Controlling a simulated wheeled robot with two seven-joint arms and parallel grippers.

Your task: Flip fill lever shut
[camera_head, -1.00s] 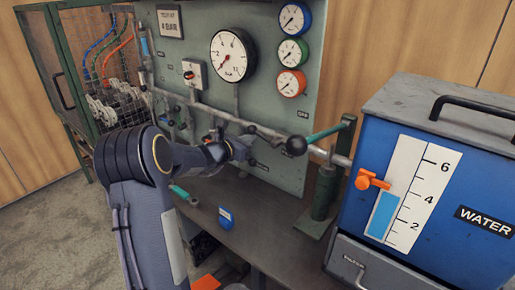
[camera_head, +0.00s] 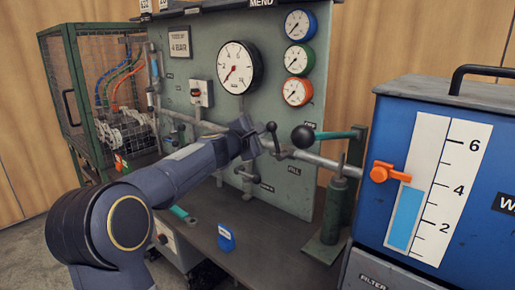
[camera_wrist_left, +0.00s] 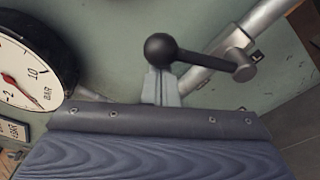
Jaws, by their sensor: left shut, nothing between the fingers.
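The fill lever (camera_head: 274,139) is a dark arm with a black ball knob, on the grey pipe above the FILL label. In the head view its knob is up. In the left wrist view the lever (camera_wrist_left: 205,60) reaches from its pivot on the pipe at right to the ball at centre. My left gripper (camera_head: 257,142) is just left of the lever in the head view. Its grey fingertips (camera_wrist_left: 161,88) are shut and empty, directly below the ball in the wrist view. I cannot tell whether they touch it. My right gripper is out of view.
A green pump handle (camera_head: 338,134) with a black ball is close to the right of the lever. The blue water tank (camera_head: 385,150) stands at right. The gauge panel (camera_head: 215,55) is behind. A small blue item (camera_head: 226,238) lies on the bench below.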

